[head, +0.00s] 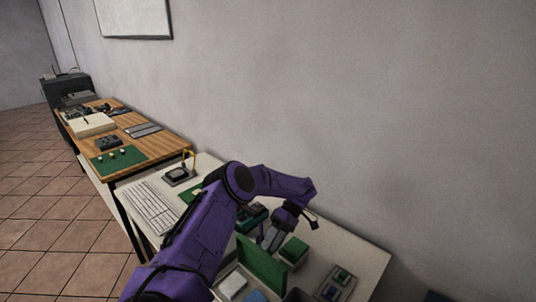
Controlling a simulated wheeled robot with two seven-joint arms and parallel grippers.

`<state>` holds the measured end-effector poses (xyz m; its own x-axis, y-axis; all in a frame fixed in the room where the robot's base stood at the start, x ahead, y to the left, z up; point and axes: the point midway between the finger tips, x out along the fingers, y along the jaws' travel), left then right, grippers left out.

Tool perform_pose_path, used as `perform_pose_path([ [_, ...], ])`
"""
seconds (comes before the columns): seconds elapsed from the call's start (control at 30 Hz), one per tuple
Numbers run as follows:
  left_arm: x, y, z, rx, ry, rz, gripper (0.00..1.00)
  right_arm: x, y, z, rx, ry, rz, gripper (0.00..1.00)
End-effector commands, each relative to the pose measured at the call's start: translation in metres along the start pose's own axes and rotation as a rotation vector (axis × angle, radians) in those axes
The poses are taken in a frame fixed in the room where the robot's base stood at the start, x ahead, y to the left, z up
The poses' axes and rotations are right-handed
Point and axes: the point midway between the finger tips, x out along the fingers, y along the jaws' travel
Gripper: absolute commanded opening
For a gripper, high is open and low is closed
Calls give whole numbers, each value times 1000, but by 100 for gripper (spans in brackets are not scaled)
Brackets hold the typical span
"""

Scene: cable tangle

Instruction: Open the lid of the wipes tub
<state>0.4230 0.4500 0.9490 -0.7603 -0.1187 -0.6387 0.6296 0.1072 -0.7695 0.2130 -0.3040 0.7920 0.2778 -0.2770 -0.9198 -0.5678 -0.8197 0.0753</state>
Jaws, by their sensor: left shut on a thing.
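My left gripper (270,238) reaches down over the white table from my purple arm. Its fingertips are partly hidden behind an upright green panel (262,262). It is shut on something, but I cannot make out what. A small green box (295,249) with a flat top stands just right of the gripper. I cannot tell for sure which of these green things belongs to the wipes tub, or whether its lid is open. My right gripper is not in view.
A white keyboard (152,206) and a dark device on a stand (180,175) lie on the table's left part. A white block (233,285) is in front of the panel. A grey tray (338,283) is at right. The wall (400,150) rises behind.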

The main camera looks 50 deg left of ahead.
Motion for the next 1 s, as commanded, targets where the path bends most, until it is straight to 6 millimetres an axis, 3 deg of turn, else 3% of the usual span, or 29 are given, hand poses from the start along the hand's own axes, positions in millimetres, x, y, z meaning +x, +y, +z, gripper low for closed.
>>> perform_pose_path([
  [0.03, 15, 6, 3, 10, 1, -26, 0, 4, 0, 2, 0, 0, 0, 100],
  [0.6, 16, 5, 1, 4, -2, -26, 0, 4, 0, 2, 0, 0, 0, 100],
  [0.63, 16, 5, 1, 4, -2, -26, 43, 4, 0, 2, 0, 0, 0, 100],
  [0.67, 16, 5, 1, 4, -2, -26, 42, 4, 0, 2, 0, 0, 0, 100],
  [0.7, 16, 5, 1, 4, -2, -25, 51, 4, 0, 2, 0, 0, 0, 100],
  [0.8, 16, 4, 1, 5, -3, -25, 59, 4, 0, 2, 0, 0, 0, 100],
  [1.0, 16, 3, 0, 6, -3, -24, 57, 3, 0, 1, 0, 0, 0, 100],
])
